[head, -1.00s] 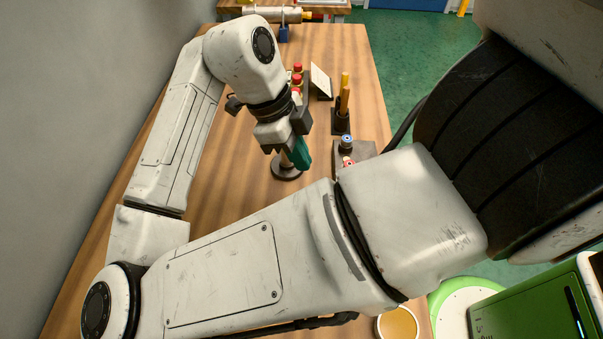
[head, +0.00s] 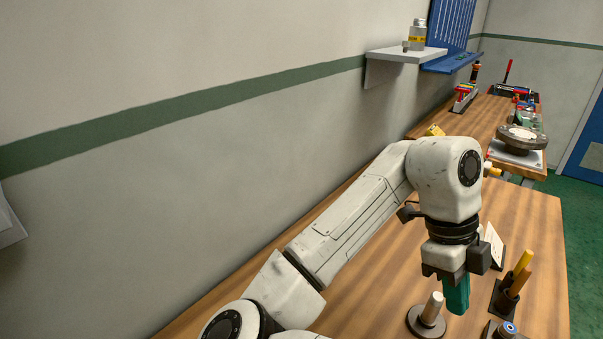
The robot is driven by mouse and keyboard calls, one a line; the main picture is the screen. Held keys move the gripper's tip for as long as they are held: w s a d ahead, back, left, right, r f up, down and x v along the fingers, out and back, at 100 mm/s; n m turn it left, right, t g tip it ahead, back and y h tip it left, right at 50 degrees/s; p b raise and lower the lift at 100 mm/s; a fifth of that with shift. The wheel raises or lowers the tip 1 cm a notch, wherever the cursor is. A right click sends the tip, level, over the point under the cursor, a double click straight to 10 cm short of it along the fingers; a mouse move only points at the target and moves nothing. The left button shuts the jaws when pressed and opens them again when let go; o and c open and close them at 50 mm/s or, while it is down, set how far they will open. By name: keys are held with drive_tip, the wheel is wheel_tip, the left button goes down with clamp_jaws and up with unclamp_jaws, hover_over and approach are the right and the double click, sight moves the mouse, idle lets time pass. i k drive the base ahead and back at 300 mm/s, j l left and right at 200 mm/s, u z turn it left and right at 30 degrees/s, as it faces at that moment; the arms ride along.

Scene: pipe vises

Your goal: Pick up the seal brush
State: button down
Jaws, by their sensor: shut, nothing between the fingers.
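My gripper (head: 456,294) points down over the near bench, with its teal fingers together and nothing between them. Just left of and below the fingertips stands a pale upright peg on a round dark base (head: 427,321). To the right, a dark holder (head: 503,301) carries upright yellow-handled pieces (head: 520,268). I cannot tell for certain which thing, if any, is the seal brush.
A white card on a stand (head: 493,244) is behind my gripper. A blue-topped knob (head: 508,328) is at the lower edge. A far bench holds a round flange (head: 522,139) and red tools. A wall shelf (head: 405,54) holds a bottle. Bare wood lies left of the peg.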

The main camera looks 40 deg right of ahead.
sight(523, 276)
drive_tip(key=k, duration=1.5)
